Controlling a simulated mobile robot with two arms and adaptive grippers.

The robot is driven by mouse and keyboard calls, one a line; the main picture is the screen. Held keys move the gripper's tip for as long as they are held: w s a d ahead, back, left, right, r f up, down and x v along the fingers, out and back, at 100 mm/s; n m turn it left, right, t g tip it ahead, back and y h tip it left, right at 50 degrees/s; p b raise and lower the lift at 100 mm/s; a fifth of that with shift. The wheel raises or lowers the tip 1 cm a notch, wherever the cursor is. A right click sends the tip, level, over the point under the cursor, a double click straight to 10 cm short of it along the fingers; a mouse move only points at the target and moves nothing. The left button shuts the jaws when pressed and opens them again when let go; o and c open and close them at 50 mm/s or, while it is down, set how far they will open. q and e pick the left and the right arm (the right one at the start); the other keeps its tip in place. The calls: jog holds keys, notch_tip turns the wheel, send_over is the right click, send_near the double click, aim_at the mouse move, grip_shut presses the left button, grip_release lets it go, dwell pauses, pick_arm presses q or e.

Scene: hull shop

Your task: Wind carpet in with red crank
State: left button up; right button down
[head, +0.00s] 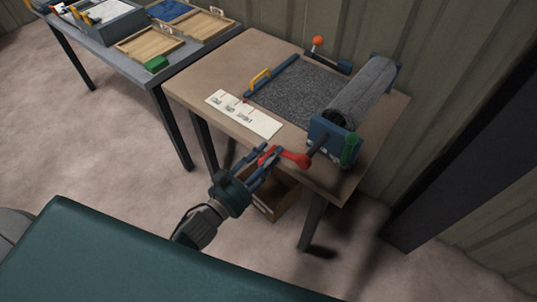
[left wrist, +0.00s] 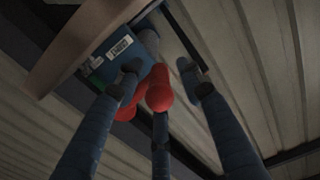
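The grey carpet (head: 298,92) lies partly flat on the brown table, with the rest wound on a roll (head: 361,92) at the right. A blue bar with a yellow handle (head: 260,79) edges its flat end. The red crank (head: 291,158) sticks out from the roller's near end past the table's front edge. My left gripper (head: 266,161) is at the crank's outer end, fingers spread. In the left wrist view, the red knob (left wrist: 159,88) lies between the fingers (left wrist: 158,82), with a gap to the right finger. Contact with the other fingers is unclear. My right gripper is not in view.
A white marked card (head: 243,114) lies on the table's (head: 205,80) front left. An orange-knobbed lever (head: 318,42) is at the back. A green part (head: 350,149) sits on the roller's blue end bracket (head: 331,137). A grey table with wooden trays (head: 150,47) stands left.

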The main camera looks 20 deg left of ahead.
pick_arm(q)
jog(key=shift+c, duration=0.5)
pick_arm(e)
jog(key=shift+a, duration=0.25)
pick_arm(q)
grip_shut()
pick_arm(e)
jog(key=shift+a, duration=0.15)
